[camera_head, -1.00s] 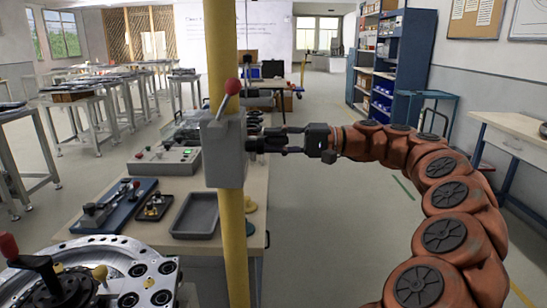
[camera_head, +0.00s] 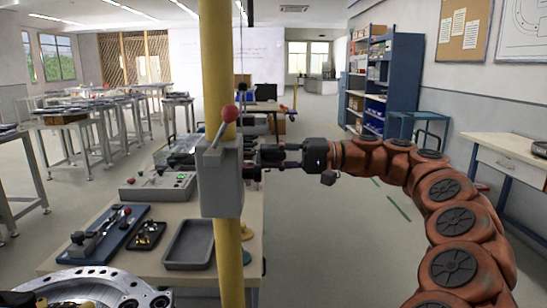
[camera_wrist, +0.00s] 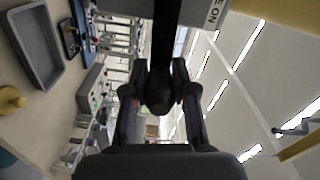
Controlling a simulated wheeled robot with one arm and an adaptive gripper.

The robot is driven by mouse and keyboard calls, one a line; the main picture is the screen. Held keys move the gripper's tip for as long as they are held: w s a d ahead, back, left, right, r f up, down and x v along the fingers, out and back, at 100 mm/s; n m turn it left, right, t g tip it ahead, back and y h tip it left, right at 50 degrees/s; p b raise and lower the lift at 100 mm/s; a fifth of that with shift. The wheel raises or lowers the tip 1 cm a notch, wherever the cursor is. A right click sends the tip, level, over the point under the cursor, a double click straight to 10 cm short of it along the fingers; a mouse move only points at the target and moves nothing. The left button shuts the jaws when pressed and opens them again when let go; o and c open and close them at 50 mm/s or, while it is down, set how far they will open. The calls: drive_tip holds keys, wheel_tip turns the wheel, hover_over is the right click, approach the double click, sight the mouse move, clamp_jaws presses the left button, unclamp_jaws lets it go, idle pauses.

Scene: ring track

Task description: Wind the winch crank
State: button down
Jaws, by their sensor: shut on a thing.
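The winch is a grey box (camera_head: 219,180) on a yellow post, with a red-knobbed lever (camera_head: 229,114) on top. Dark crank parts (camera_head: 251,172) show at its right side, small and partly hidden. My gripper (camera_head: 268,156) reaches in from the right at the upper part of the box, shut on the crank grip. In the wrist view, my gripper's fingers (camera_wrist: 160,88) close on both sides of a dark round crank grip (camera_wrist: 159,97). A dark bar runs up from it beside the grey box (camera_wrist: 204,10).
A workbench behind the post carries a grey tray (camera_head: 190,244), a blue tool base (camera_head: 103,235) and a control box (camera_head: 158,187). A round metal plate (camera_head: 90,289) fills the lower left. Open floor lies to the right, before a blue shelf (camera_head: 385,85).

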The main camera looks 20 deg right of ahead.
drive_tip(key=c, duration=0.9)
unclamp_jaws()
drive_tip(key=shift+c, duration=0.2)
drive_tip(key=shift+d, duration=0.1)
drive_tip(key=v, duration=0.7)
drive_tip(key=shift+s+d, duration=0.15)
